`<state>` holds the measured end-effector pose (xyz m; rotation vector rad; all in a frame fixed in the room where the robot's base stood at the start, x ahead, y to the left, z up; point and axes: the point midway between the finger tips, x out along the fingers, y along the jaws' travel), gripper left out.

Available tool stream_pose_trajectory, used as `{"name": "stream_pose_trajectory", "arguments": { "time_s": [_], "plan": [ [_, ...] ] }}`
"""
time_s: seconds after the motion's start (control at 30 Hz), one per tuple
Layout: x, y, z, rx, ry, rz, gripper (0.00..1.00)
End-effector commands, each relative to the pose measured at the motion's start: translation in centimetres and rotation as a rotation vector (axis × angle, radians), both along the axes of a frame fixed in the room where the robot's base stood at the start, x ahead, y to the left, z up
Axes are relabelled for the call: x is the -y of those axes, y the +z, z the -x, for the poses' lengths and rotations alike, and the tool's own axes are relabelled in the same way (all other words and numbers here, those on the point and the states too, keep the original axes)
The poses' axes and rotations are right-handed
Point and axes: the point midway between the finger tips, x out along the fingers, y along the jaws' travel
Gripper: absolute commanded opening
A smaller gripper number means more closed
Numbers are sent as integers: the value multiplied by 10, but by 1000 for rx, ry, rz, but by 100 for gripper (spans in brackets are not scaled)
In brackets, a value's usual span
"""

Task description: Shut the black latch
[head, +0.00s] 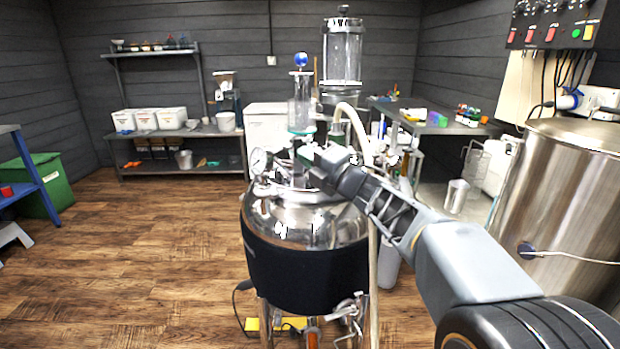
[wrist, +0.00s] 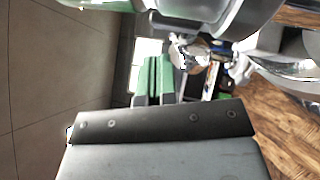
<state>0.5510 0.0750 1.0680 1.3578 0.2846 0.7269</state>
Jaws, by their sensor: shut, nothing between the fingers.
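A steel kettle (head: 303,218) with a black jacket (head: 300,267) stands in front of me in the head view, its domed lid carrying fittings. My gripper (head: 308,158) reaches in from the right over the lid fittings, beside a glass column. In the wrist view my gripper's fingers (wrist: 154,78) show as two narrow green-faced bars close together, shut and empty. Shiny metal fittings (wrist: 190,52) lie beyond them. I cannot make out the black latch for certain; my gripper and arm cover part of the lid, so I cannot tell whether it is open.
A pressure gauge (head: 259,160) stands at the lid's left. A pale hose (head: 352,125) arches close behind my arm. A large steel vessel (head: 565,205) stands at the right. The wooden floor (head: 150,265) at the left is mostly clear.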

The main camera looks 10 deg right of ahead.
Motion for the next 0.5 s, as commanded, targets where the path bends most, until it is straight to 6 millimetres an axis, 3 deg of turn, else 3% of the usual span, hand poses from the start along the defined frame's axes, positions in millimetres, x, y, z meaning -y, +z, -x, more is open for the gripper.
{"name": "stream_pose_trajectory", "arguments": {
  "time_s": [0.5],
  "plan": [
    [57, -19, 69, 0, -3, 0, 0]
  ]
}}
